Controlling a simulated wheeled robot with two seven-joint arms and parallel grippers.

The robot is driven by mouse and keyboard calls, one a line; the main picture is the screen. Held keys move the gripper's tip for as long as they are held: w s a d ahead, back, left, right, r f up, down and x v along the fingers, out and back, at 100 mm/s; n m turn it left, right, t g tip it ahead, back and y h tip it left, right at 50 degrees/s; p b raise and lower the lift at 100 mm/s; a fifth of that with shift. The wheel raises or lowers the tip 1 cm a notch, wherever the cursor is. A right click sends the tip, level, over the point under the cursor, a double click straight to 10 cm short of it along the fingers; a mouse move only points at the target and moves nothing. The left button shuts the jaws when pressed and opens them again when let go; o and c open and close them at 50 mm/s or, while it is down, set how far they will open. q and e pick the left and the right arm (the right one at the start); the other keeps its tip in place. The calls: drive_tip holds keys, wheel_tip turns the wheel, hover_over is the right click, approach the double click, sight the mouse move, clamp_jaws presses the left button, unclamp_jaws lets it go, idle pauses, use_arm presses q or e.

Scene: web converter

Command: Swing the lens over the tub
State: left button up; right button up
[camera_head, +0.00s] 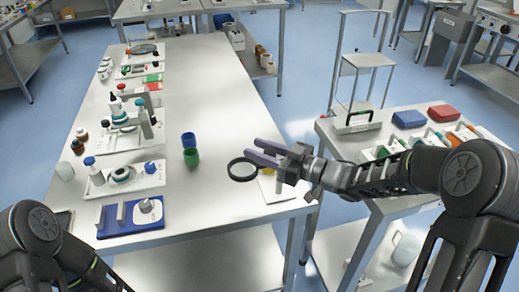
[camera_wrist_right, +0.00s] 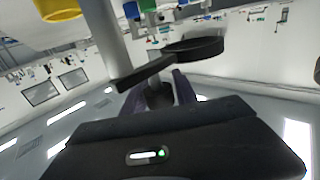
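The lens is a black ring (camera_head: 243,169) on a flat black arm. A yellow tub (camera_head: 268,170) shows partly behind my gripper, just right of the ring. It also shows in the right wrist view (camera_wrist_right: 60,9), apart from the lens. My right gripper (camera_head: 256,151) has its purple fingers spread apart, close by the lens arm; whether they touch it is unclear. My left gripper is not in view; only my left arm shows.
A blue cup (camera_head: 188,139) and a green cup (camera_head: 191,157) stand left of the lens. Trays with bottles and a blue device (camera_head: 130,214) line the table's left side. The table (camera_head: 215,95) is clear in its far middle. A side table holds colored boxes (camera_head: 409,118).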

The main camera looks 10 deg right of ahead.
clamp_jaws()
idle(1.0)
